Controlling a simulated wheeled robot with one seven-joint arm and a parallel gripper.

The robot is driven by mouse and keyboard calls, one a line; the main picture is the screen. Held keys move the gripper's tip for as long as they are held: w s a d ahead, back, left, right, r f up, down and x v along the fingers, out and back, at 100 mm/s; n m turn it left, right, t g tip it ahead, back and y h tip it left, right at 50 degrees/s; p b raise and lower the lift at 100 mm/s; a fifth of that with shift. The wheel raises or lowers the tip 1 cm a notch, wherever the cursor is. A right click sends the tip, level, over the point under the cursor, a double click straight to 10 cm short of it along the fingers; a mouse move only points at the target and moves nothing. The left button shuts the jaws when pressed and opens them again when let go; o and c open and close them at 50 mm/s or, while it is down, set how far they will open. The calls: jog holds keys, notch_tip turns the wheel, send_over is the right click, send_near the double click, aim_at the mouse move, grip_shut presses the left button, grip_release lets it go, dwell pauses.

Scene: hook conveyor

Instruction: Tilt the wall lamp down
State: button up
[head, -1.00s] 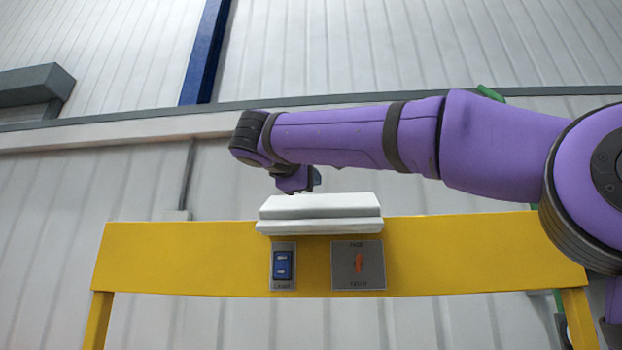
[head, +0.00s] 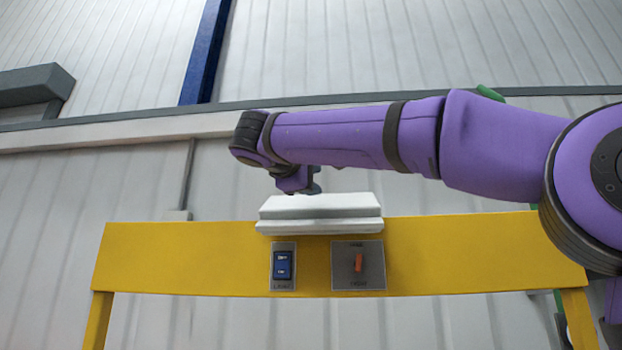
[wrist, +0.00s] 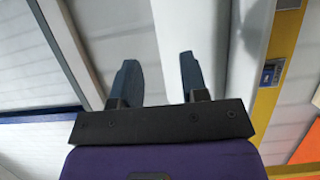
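The wall lamp (head: 320,205) is a long white bar on the top edge of a yellow beam. It also fills part of the wrist view as a pale bar (wrist: 248,70) beside the yellow strip. My gripper (wrist: 160,80) is open, its two dark blue fingers apart with nothing visible between them. In the wrist view the right finger overlaps the pale bar. Contact cannot be told. In the head view my gripper (head: 312,189) is just above the lamp's left half, mostly hidden by my wrist.
The yellow beam (head: 180,258) carries a blue rocker switch (head: 283,265) and an orange switch (head: 359,262) on grey plates below the lamp. A pale corrugated wall and a horizontal rail (head: 110,130) are behind. Space left of the lamp looks clear.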

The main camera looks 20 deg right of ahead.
jog(key=v, duration=1)
jog(key=shift+s+a, duration=0.25)
jog(key=shift+a, duration=0.05)
jog(key=s+d+f+g+y, duration=0.25)
jog(key=d+f, duration=0.45)
jog(key=f, duration=0.4)
jog(key=s+d+f+g+y, duration=0.15)
jog(key=d+f+y, duration=0.25)
jog(key=d+f, duration=0.55)
jog(key=s+f+m+g+y, duration=0.1)
jog(key=s+f+m+y, duration=0.2)
jog(key=f, duration=1)
jog(key=s+f+m+g+y, duration=0.1)
jog(key=s+f+m+y, duration=0.3)
jog(key=s+f, duration=0.6)
notch_tip(320, 180, down, 4)
jog(key=shift+m, duration=0.6)
jog(key=shift+s+g, duration=0.1)
jog(key=shift+g, duration=0.2)
jog(key=shift+c, duration=0.2)
